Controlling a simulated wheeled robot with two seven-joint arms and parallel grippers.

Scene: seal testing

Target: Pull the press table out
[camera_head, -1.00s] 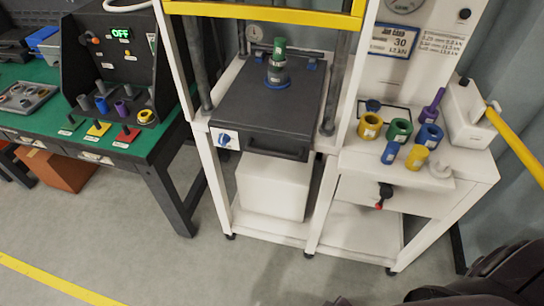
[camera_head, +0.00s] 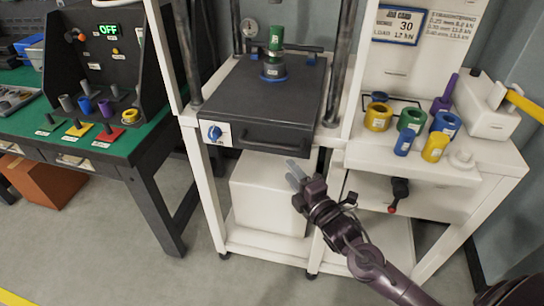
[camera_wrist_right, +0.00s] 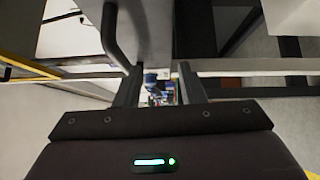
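The press table (camera_head: 240,98) is a dark slab in the white press frame. A dark bar handle (camera_head: 275,146) runs along its front edge. A grey fixture with a green top (camera_head: 275,45) stands on a blue ring on the table. My right gripper (camera_head: 292,172) is in front of and a little below the handle, apart from it in the head view. Its fingers are spread with nothing between them. In the right wrist view, my gripper (camera_wrist_right: 160,88) shows a gap between its fingers, and a dark curved bar, likely the handle (camera_wrist_right: 115,38), lies near the left finger. My left gripper is not in view.
A blue knob (camera_head: 214,132) sits left of the handle. A white box (camera_head: 262,195) stands below the table. A green-topped bench (camera_head: 120,150) stands at left. The floor in front is open.

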